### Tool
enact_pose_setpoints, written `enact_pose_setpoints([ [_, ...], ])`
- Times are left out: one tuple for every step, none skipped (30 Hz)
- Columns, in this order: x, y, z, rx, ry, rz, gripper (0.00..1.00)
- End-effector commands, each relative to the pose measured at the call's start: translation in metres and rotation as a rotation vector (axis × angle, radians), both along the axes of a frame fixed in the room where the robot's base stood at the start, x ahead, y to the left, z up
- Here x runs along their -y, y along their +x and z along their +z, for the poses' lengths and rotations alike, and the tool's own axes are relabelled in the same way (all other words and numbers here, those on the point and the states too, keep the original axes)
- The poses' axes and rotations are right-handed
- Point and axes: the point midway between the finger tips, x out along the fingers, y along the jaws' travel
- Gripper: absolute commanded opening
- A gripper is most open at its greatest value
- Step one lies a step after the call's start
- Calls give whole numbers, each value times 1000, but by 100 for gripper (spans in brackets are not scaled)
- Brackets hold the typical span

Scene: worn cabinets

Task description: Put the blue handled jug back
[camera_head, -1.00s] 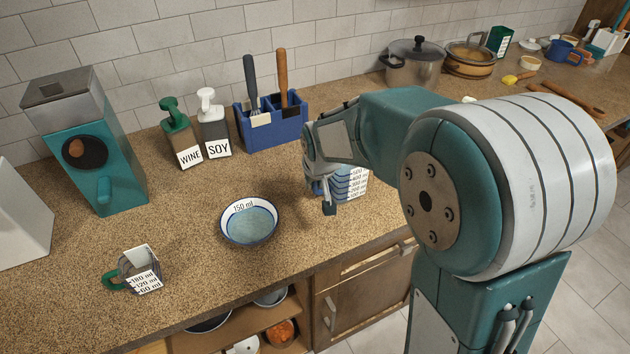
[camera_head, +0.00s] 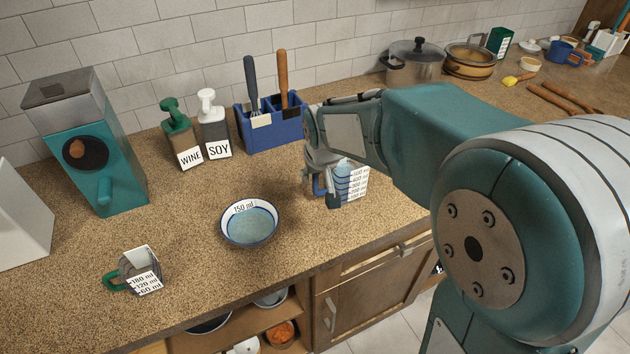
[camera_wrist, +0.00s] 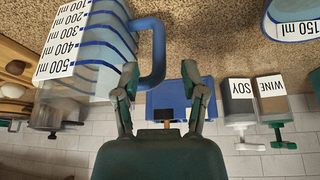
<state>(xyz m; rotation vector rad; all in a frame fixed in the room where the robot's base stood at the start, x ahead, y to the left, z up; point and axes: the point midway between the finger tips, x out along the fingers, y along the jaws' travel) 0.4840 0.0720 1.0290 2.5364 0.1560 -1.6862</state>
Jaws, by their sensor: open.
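The blue handled jug (camera_head: 347,186) is a clear measuring jug with blue bands and marks up to 500 ml. It stands on the counter, right of the bowl, partly hidden by my gripper. In the wrist view, which is upside down, the jug (camera_wrist: 85,50) is at upper left. Its blue handle (camera_wrist: 157,50) shows between and beyond my fingertips. My gripper (camera_wrist: 160,72) is open with nothing clamped. In the head view my gripper (camera_head: 318,172) is just above and behind the handle. I cannot tell whether a finger touches it.
A 150 ml bowl (camera_head: 249,222) and a green handled jug (camera_head: 138,272) stand to the left. Wine (camera_head: 181,135) and soy (camera_head: 213,125) bottles and a blue utensil holder (camera_head: 272,125) line the wall. A lidded pot (camera_head: 414,64) stands farther right.

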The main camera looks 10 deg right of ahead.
Motion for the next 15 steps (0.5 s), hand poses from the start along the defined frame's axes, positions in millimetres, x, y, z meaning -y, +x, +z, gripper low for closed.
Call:
enact_pose_setpoints([
  [0,-4,12,6,1,0,55],
  [0,-7,18,4,1,0,55],
  [1,-10,25,5,1,0,55],
  [1,-12,31,4,1,0,55],
  [1,-14,36,4,1,0,55],
  [1,-17,43,4,1,0,55],
  [2,-19,47,4,1,0,55],
  [2,-21,51,3,0,0,55],
  [2,-23,56,3,0,0,55],
  [2,-24,59,2,0,0,55],
  [2,-25,61,1,0,0,55],
  [2,-26,63,1,0,0,55],
  [2,-27,65,1,0,0,55],
  [2,-27,66,0,0,0,55],
  [2,-28,67,0,0,0,55],
])
